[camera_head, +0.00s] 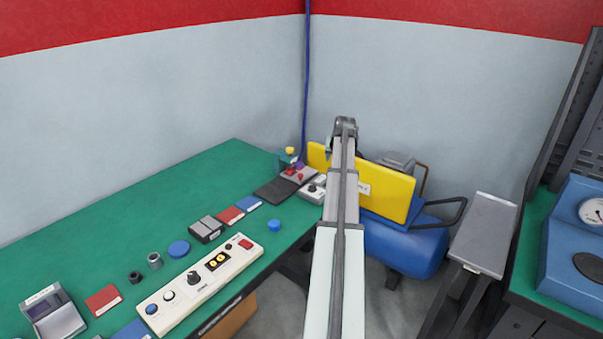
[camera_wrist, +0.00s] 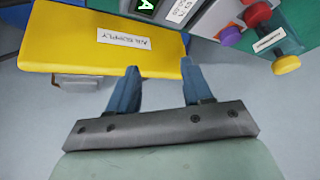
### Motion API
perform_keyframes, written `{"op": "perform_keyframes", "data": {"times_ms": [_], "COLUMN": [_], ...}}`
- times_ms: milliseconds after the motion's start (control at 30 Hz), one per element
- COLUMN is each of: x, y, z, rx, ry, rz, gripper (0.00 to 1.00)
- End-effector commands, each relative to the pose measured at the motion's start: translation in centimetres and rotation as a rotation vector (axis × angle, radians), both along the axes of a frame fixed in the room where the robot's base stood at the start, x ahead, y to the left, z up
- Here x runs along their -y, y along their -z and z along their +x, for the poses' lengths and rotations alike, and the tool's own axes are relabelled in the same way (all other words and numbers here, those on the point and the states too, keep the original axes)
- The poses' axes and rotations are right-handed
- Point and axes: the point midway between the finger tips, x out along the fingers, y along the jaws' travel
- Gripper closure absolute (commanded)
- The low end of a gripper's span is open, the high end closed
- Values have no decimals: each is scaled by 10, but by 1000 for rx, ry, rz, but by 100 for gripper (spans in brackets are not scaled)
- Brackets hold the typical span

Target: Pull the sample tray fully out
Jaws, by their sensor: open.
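I cannot pick out the sample tray with certainty in either view. My gripper (camera_wrist: 160,72) shows in the wrist view with two blue fingers spread apart and nothing between them. Its fingertips are at the lower edge of a yellow panel (camera_wrist: 100,40) labelled "AIR SUPPLY"; I cannot tell whether they touch it. In the head view the panel (camera_head: 395,190) stands behind my extended arm, and the arm hides part of it. The fingers are not clear in the head view.
A green bench (camera_head: 110,220) carries a control box (camera_head: 205,283) and several small parts. A blue tank (camera_head: 405,248) is below the panel. A grey stand (camera_head: 485,235) and a blue gauge unit (camera_head: 575,240) are at right. Coloured knobs (camera_wrist: 257,14) are near my gripper.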

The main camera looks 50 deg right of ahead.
Motion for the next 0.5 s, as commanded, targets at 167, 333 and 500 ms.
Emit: {"op": "perform_keyframes", "data": {"times_ms": [167, 333, 500], "x": [-59, -90, -98], "y": [-35, -51, -50], "z": [39, 53, 58], "rx": [-115, -167, -181], "ry": [-322, -500, -550], "rz": [33, 47, 51], "gripper": [50, 50, 50]}}
